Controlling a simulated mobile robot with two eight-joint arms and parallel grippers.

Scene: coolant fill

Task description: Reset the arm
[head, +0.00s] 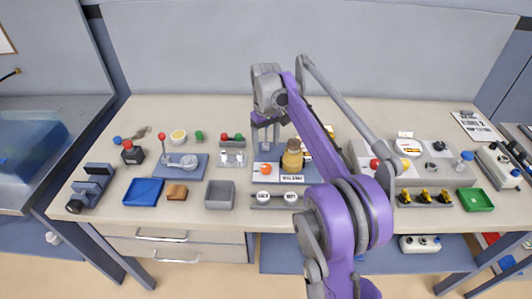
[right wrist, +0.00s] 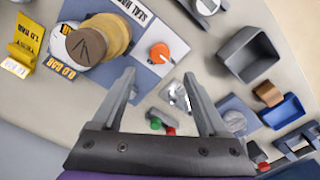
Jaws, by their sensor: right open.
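My right arm reaches up from the lower right over the workbench (head: 215,108). Its right gripper (head: 265,138) points down above the middle of the bench, behind the plate with the orange knob (head: 265,169) and left of the amber jar (head: 292,158). In the right wrist view the gripper (right wrist: 159,75) has its two fingers wide apart with nothing between them. The orange knob (right wrist: 160,52) and amber jar (right wrist: 104,38) lie beyond the fingertips, apart from them. My left gripper is not in view.
Left of the gripper are a grey bin (head: 220,195), a blue tray (head: 143,191) and a red-knobbed lever (head: 162,145). Right are a panel with a red button (head: 374,164), several black-and-yellow parts (head: 424,196) and a green tray (head: 475,200). A tall grey panel (head: 300,50) closes the back.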

